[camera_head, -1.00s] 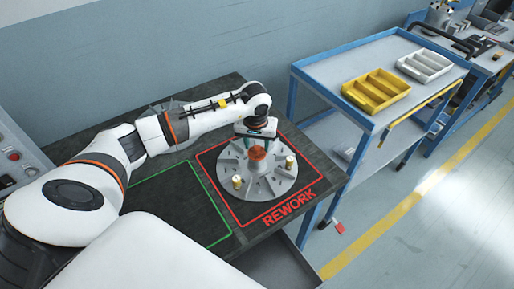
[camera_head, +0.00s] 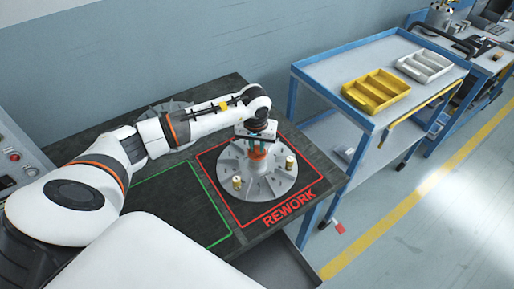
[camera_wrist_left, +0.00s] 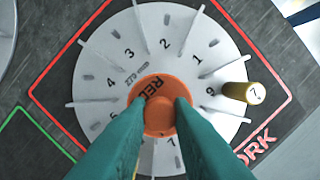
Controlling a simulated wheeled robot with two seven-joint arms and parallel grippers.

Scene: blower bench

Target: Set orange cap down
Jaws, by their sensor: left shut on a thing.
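The orange cap (camera_head: 257,154) is at the hub of a grey finned disc (camera_head: 269,188). In the left wrist view the cap (camera_wrist_left: 150,92) is round, with dark lettering and a raised centre knob. My left gripper (camera_head: 258,144) is above the hub, with its teal fingers pointing down. In the left wrist view its fingertips (camera_wrist_left: 162,107) are shut on the knob from both sides. The fingers hide part of the cap's near side. I cannot tell whether the cap touches the disc. My right gripper is not in view.
The disc lies inside a red REWORK outline (camera_head: 289,208) on the dark bench. Brass posts (camera_head: 237,183) stand on it; one (camera_wrist_left: 238,91) is right of the cap. A green outline (camera_head: 180,205) to the left is empty. Another grey disc (camera_head: 165,108) lies behind my arm.

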